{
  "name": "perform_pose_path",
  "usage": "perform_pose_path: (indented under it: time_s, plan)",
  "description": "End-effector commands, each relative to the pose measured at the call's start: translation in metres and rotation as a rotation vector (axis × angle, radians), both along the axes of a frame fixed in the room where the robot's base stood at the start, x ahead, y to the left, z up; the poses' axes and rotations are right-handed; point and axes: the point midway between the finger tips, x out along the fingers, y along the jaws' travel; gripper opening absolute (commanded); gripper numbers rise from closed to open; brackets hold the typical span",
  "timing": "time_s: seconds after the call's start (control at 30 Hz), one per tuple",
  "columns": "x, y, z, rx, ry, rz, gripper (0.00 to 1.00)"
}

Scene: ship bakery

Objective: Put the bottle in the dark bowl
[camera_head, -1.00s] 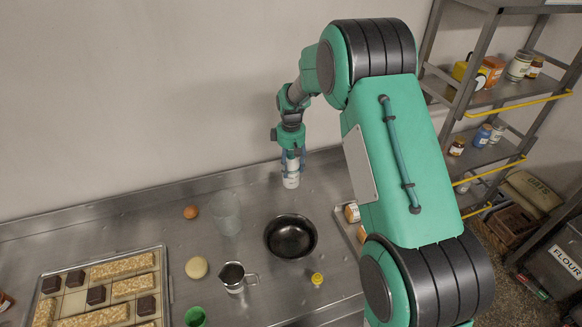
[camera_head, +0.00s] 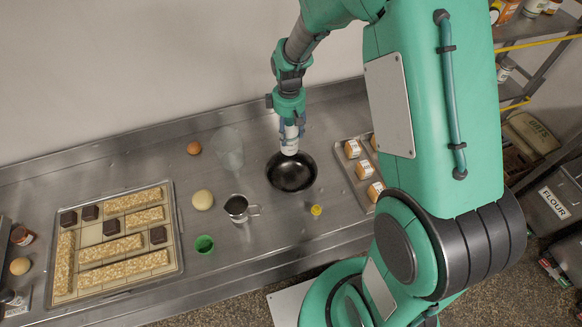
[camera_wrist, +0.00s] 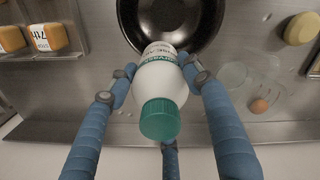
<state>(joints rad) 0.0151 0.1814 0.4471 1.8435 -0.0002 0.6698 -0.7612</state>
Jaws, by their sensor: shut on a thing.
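My gripper (camera_head: 291,131) is shut on a white bottle (camera_head: 289,147), which also shows in the wrist view (camera_wrist: 161,82) with a green cap and a printed label. The blue fingers close around the bottle's sides. The dark bowl (camera_head: 291,178) is round and black and sits on the metal counter; it also shows at the top of the wrist view (camera_wrist: 210,20). In the head view the bottle overlaps the bowl's far rim. In the wrist view the bottle's far end overlaps the bowl's near rim. I cannot tell whether they touch.
A metal jug (camera_head: 237,208), a yellow-capped item (camera_head: 316,210) and a clear glass (camera_head: 229,148) stand near the bowl. A tray of labelled blocks (camera_head: 345,180) is to its right. A large tray of bars (camera_head: 178,262) lies left. An egg (camera_head: 194,148) lies farther back.

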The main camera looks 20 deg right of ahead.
Motion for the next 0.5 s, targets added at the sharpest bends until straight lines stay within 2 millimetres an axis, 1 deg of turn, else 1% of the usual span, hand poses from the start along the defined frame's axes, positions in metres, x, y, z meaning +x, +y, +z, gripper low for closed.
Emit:
perform_pose_path:
  time_s: [0.03, 0.1, 0.23, 0.37, 0.5]
  plan:
    - [-0.014, 0.004, 0.005, 0.0, -0.001, 0.008, 0.0]
    - [-0.032, 0.009, 0.004, 0.0, 0.0, 0.016, 0.0]
    - [-0.056, 0.015, 0.004, 0.0, 0.0, 0.029, 0.0]
    - [-0.069, 0.018, 0.004, 0.0, -0.001, 0.036, 0.0]
    - [-0.074, 0.019, 0.003, 0.0, -0.001, 0.038, 0.0]
